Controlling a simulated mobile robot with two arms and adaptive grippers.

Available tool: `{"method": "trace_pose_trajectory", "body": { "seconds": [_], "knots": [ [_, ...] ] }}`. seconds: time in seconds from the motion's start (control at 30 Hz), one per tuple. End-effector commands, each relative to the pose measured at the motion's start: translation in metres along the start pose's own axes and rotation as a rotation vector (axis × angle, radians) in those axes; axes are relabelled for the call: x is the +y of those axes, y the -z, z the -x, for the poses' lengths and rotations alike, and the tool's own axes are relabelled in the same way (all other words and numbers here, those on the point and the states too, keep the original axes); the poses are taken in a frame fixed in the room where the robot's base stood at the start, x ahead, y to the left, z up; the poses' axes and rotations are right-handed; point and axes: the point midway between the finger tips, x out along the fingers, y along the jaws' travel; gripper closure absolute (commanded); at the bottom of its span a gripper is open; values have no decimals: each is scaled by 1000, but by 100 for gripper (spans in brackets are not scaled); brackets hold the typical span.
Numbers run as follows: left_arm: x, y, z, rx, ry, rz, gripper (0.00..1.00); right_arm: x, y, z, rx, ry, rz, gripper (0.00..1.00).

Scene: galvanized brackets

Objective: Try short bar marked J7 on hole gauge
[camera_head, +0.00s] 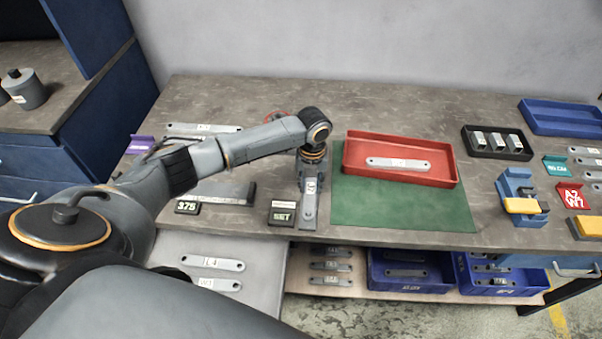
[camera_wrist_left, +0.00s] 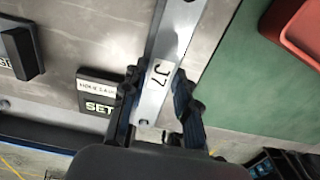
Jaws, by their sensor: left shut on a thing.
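The short grey bar marked J7 (camera_wrist_left: 172,40) runs lengthwise between the fingers of my left gripper (camera_wrist_left: 156,88), which is shut on it. In the head view the bar (camera_head: 309,212) extends toward the front edge of the table below my left gripper (camera_head: 312,178). A small black sign (camera_head: 282,216) stands just left of the bar; SET is readable on it, and it also shows in the left wrist view (camera_wrist_left: 98,92). The hole gauge cannot be made out clearly near the bar. My right gripper is not in view.
A red tray (camera_head: 435,178) with one bar lies on a green mat (camera_head: 400,226) to the right. A display reading 375 (camera_head: 187,208) stands to the left. Blue bins (camera_head: 410,284) and more bars sit below the table's front edge. Blue-and-yellow fixtures (camera_head: 522,200) stand farther right.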

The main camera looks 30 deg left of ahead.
Motion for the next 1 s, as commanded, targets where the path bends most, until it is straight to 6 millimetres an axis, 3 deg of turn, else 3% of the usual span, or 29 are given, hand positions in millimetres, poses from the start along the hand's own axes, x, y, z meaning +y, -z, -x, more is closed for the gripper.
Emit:
{"method": "trace_pose_trajectory", "body": {
  "seconds": [0.93, 0.97, 1.0],
  "knots": [
    [0, 0, 1, -1, 1, 0, 100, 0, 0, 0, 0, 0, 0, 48],
    [0, 0, 1, -1, 1, 0, 68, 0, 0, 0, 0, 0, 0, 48],
    [0, 0, 1, -1, 1, 0, 60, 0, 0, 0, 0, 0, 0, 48]
  ]
}}
